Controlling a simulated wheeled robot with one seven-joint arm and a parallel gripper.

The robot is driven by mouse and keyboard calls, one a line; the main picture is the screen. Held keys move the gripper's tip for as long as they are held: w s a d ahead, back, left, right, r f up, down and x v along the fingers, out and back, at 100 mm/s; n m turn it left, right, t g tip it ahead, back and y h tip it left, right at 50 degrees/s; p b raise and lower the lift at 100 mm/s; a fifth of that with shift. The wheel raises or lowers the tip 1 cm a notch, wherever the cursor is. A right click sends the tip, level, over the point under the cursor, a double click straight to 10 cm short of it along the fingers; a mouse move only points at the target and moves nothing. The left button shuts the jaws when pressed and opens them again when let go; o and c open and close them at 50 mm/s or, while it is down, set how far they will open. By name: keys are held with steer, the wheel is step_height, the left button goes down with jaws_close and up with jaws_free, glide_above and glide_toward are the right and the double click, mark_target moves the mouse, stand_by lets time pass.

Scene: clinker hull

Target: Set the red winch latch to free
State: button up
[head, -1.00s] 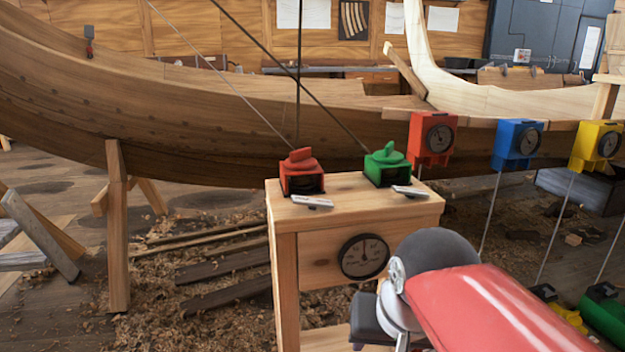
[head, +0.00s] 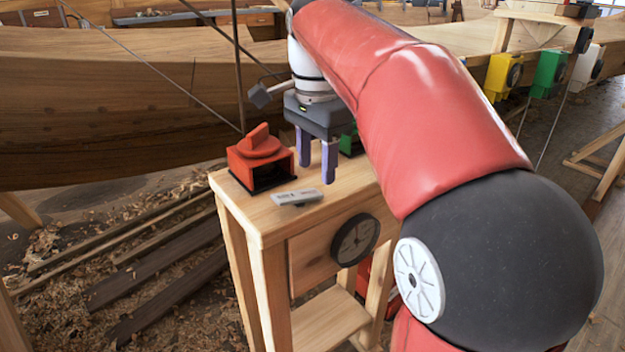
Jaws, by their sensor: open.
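The red winch (head: 262,160) sits on the left of the wooden stand's top (head: 240,205), with its raised red latch (head: 258,137) on top. A small pale labelled tag (head: 297,197) lies in front of it. My gripper (head: 316,172) points down, open and empty, just right of the red winch and apart from it. The green winch (head: 351,140) is mostly hidden behind my gripper and arm. I cannot read the latch's setting.
A round dial (head: 354,239) is on the stand's front. Thin lines rise from near the red winch. The wooden hull (head: 100,110) runs behind. Yellow (head: 503,76) and green (head: 548,73) gauge boxes hang at the right. My own arm covers much of the right side.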

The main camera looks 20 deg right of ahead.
mark_target(316, 191)
step_height(316, 191, down, 4)
steer(key=shift+f+b, duration=0.1)
steer(key=shift+b, duration=0.2)
steer(key=c, duration=1)
